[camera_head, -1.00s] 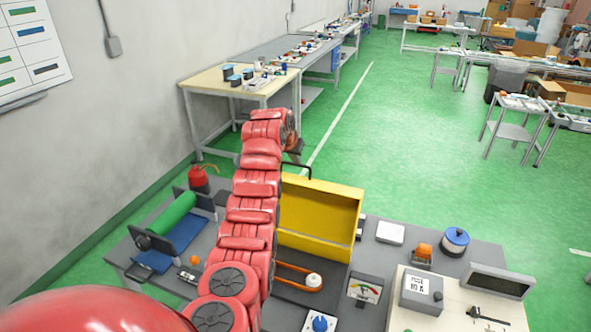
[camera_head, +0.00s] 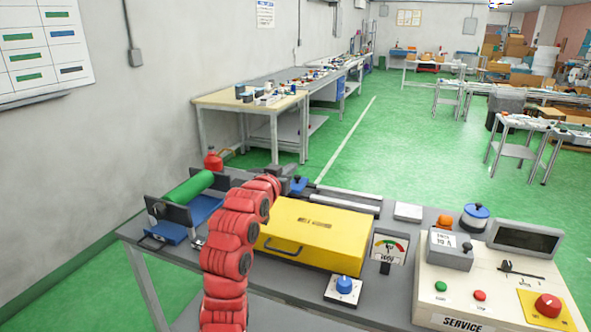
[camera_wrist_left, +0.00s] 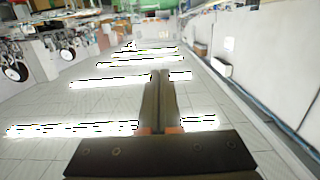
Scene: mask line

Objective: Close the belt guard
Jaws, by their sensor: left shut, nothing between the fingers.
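The yellow belt guard (camera_head: 318,232) lies lowered on the bench, and the belt and pulley under it are hidden. Its dark handle (camera_head: 283,247) shows on the front side. In the head view, my red left arm passes in front of the guard's left end, and my left gripper (camera_head: 291,184) is behind the guard's far left corner, small and partly hidden by the arm. In the left wrist view, the fingers (camera_wrist_left: 160,78) are shut together with nothing between them. My right gripper is in neither view.
A service panel (camera_head: 492,290) with buttons is farther right. The wall is at the left.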

